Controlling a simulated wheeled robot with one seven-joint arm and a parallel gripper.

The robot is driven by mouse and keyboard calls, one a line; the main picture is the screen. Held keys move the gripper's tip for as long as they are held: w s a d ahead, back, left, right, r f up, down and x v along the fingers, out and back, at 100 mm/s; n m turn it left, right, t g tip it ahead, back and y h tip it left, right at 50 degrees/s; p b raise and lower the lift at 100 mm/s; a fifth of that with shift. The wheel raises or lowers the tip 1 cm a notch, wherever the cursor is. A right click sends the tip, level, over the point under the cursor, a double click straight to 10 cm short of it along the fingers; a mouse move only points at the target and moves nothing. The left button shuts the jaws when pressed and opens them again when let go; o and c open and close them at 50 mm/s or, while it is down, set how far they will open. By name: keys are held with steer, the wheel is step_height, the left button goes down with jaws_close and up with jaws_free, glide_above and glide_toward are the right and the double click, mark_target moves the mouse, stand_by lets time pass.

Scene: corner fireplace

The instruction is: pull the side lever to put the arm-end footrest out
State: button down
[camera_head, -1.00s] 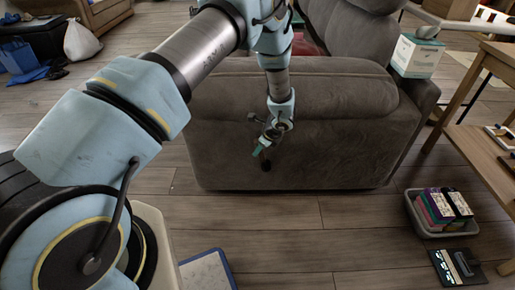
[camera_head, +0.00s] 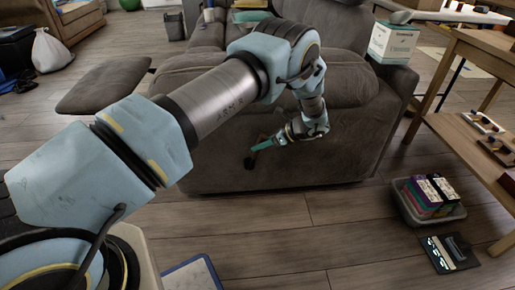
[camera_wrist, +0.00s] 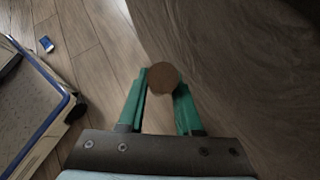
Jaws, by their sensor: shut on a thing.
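The grey recliner sofa (camera_head: 345,145) stands ahead, its near arm side facing me. The padded footrest (camera_head: 104,85) sticks out to the left from its front, roughly level and above the floor. My gripper (camera_head: 262,146) is low beside the sofa's side, its green fingers pointing left. In the wrist view my gripper (camera_wrist: 160,80) is shut on the side lever, whose round brown end (camera_wrist: 163,77) shows between the fingertips. In the head view the dark lever (camera_head: 250,161) shows at the fingertips; its mount is partly hidden.
A wooden table (camera_head: 470,140) stands on the right. A grey bin (camera_head: 430,213) of colourful boxes and a dark flat item (camera_head: 449,252) lie on the floor. A blue-edged board (camera_head: 190,276) lies in front. The wooden floor between is clear.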

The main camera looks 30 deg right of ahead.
stand_by(0.3)
steer(key=c, duration=0.6)
jaws_free()
steer(key=shift+d, duration=0.1)
steer(key=v, duration=1)
steer(key=shift+s+r+p, duration=0.15)
steer(key=shift+s+p, duration=0.15)
steer(key=shift+p, duration=0.15)
steer(key=shift+d, duration=0.15)
